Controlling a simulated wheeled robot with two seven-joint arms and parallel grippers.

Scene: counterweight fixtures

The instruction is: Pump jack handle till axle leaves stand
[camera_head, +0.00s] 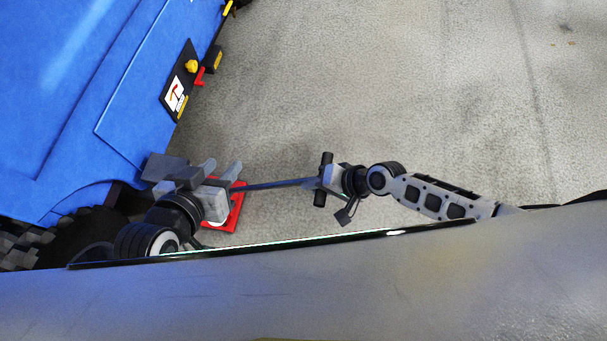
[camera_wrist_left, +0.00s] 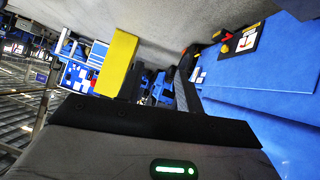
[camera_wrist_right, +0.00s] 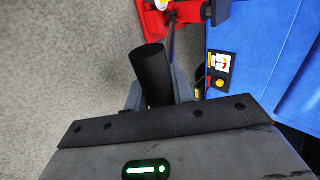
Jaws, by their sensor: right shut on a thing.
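The red jack (camera_head: 237,207) sits on the floor beside the blue vehicle (camera_head: 75,85), partly hidden behind my left gripper. It also shows at the top of the right wrist view (camera_wrist_right: 185,12). Its long dark handle (camera_head: 280,184) reaches right to a black crossbar grip (camera_head: 326,163). My right gripper (camera_head: 327,180) is shut on that grip, and the black cylinder (camera_wrist_right: 152,75) stands between its fingers in the right wrist view. My left gripper (camera_head: 215,178) is over the jack near the vehicle and looks open. I cannot make out the axle or its stand.
A black tyre (camera_head: 80,240) lies under the vehicle's edge. A panel (camera_head: 180,88) with a yellow knob and red lever is on the vehicle's side. A yellow block (camera_wrist_left: 117,62) stands close in the left wrist view. Bare concrete floor (camera_head: 400,90) is clear beyond the handle.

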